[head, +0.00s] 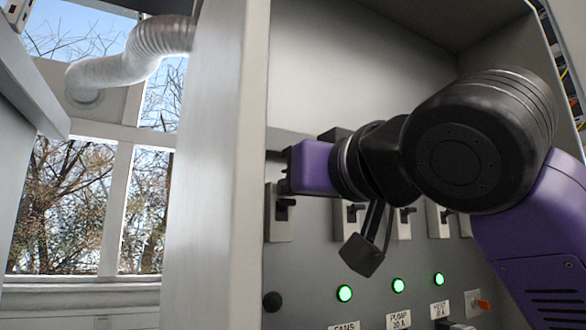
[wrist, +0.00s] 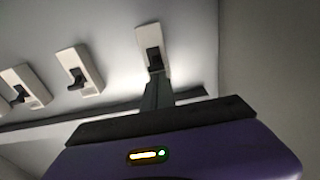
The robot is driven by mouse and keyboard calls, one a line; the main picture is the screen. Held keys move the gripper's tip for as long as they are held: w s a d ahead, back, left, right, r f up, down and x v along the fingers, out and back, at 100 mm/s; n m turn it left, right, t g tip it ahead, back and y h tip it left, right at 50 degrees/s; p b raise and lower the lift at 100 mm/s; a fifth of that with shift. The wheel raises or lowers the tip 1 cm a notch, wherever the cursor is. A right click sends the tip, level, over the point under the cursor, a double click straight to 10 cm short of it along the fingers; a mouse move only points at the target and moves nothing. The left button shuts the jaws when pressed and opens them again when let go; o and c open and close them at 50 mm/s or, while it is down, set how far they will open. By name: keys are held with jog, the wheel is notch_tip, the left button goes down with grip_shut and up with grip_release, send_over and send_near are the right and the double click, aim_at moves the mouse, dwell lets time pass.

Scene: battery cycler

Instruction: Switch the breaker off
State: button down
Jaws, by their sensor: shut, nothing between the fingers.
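A row of breakers with pale plates and dark levers is set in the grey panel. The leftmost breaker (head: 279,225) in the head view is closest to my gripper (head: 283,184). The lamp (head: 272,302) below it is dark. Which breaker the task means is not readable here.
Other breakers (head: 400,225) continue to the right. Several lamps below glow green, such as the one (head: 344,293) over the FANS label (head: 344,326). The cabinet's side wall (head: 215,180) stands close on the left of my gripper.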

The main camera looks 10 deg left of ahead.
jog(key=shift+f, duration=0.15)
jog(key=shift+f+t+b, duration=0.15)
jog(key=shift+t+b, duration=0.15)
jog(key=shift+b, duration=0.4)
jog(key=shift+s+d, duration=0.1)
